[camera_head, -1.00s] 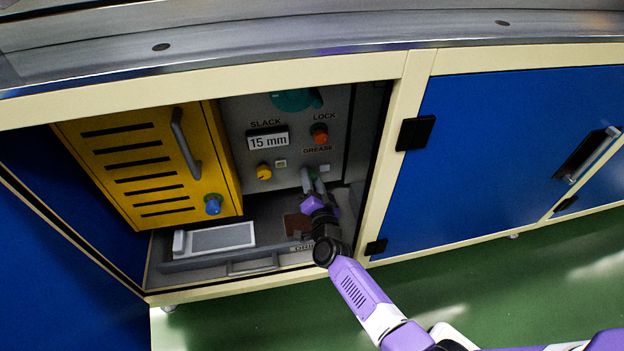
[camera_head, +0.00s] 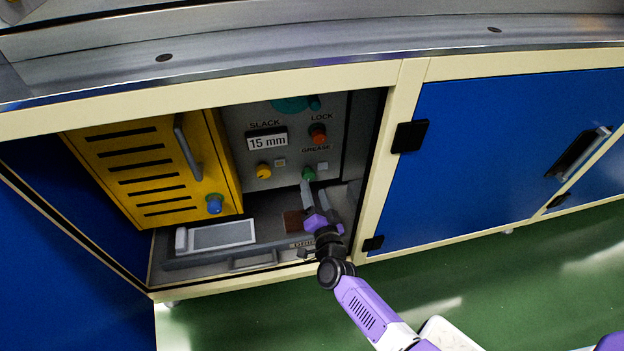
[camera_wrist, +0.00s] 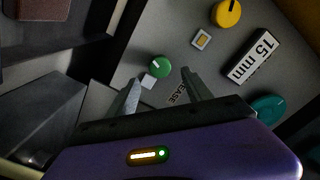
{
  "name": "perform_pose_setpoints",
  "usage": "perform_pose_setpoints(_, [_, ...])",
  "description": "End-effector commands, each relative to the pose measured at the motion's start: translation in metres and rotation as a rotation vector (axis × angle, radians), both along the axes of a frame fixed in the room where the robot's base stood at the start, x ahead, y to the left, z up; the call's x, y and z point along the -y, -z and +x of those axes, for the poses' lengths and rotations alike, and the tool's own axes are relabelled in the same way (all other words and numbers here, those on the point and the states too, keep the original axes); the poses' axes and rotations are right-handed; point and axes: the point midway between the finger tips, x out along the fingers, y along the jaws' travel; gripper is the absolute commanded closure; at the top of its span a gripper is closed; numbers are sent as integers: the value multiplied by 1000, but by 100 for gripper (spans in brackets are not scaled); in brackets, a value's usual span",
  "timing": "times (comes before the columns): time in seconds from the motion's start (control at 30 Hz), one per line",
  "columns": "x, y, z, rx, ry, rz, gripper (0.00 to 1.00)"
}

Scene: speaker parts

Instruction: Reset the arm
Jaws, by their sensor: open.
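My gripper (camera_head: 314,190) is inside the open cabinet bay, in front of the grey control panel (camera_head: 240,125). Its two fingers are open and apart in the wrist view (camera_wrist: 160,84), with nothing between them. A green knob (camera_wrist: 158,66) lies just beyond the fingertips, beside a small pale square. In the head view the green knob (camera_head: 308,174) sits just above the fingertips. Whether the fingers touch it, I cannot tell. My purple arm reaches in from the lower right.
The yellow slotted box (camera_head: 142,170) fills the left of the bay. A grey drawer (camera_head: 250,258) with a light tray (camera_head: 220,236) lies below. The blue door (camera_head: 480,150) is shut.

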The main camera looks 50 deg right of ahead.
Motion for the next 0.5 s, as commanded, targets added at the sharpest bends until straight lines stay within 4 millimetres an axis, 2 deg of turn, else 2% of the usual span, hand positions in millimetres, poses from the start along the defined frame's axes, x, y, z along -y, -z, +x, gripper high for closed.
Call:
perform_pose_setpoints(0.2, [-10,0,-15,-2,-1,0,41])
perform_pose_setpoints(0.5, [-11,1,-15,0,0,0,41])
